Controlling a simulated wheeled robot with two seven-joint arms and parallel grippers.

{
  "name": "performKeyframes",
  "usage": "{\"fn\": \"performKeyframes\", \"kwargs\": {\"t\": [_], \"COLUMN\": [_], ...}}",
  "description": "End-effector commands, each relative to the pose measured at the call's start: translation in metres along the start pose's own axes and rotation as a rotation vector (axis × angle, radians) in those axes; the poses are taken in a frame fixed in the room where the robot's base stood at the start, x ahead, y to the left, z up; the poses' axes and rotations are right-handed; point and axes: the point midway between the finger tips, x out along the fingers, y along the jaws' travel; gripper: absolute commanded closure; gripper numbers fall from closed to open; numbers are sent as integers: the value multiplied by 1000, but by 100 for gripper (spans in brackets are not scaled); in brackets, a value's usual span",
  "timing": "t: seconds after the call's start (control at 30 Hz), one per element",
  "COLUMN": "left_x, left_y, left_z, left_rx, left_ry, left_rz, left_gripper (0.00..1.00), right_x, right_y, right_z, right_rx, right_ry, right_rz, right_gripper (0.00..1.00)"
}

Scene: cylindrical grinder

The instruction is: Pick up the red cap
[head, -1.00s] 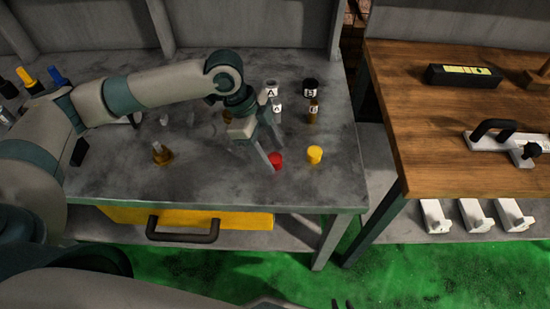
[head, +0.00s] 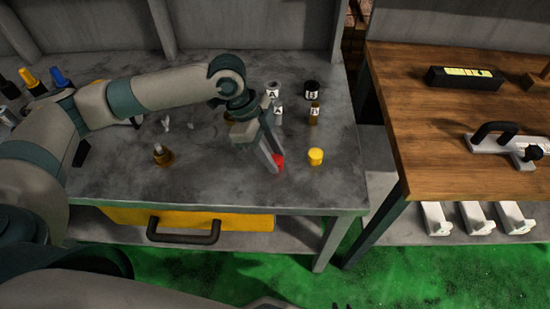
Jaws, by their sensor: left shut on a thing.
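The red cap (head: 279,160) is on the grey table (head: 215,185) near its front edge, partly hidden by the gripper's fingers. My left gripper (head: 276,165) reaches down over it from the upper left, with its fingers shut on the cap. The cap appears to be at table height; I cannot tell whether it touches the surface. My right gripper is not in view.
A yellow cap (head: 315,157) stands just right of the red cap. A brown bottle (head: 163,155) is to the left. Labelled cups and small bottles (head: 314,114) stand behind. A wooden table (head: 450,170) is at the right. The front left of the grey table is clear.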

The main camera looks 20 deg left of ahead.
Motion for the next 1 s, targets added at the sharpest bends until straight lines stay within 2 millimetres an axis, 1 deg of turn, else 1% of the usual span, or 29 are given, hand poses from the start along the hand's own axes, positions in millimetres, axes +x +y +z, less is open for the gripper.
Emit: {"fn": "performKeyframes", "kwargs": {"t": [0.17, 0.27, 0.47, 0.67, 0.8, 1.0], "left_x": [-4, -11, -37, -49, -58, -68], "left_y": [0, -1, -1, 29, 51, 77], "left_z": [-2, -4, -16, -45, -67, -91], "left_rx": [1, 1, 3, 8, 8, 6], "left_ry": [0, 0, 2, 3, 3, 2], "left_rz": [-1, -2, -3, 0, -1, 0], "left_gripper": [89, 89, 89, 89, 89, 89], "right_x": [0, 1, 4, 6, 6, 5], "right_y": [0, 0, 2, 6, 9, 10], "right_z": [2, 4, 9, 8, 11, 13], "right_rx": [0, 0, 3, 4, 4, 6], "right_ry": [-4, -10, -36, -57, -74, -87], "right_rz": [0, 0, 3, 8, 11, 13], "right_gripper": [70, 70, 70, 70, 70, 70]}}
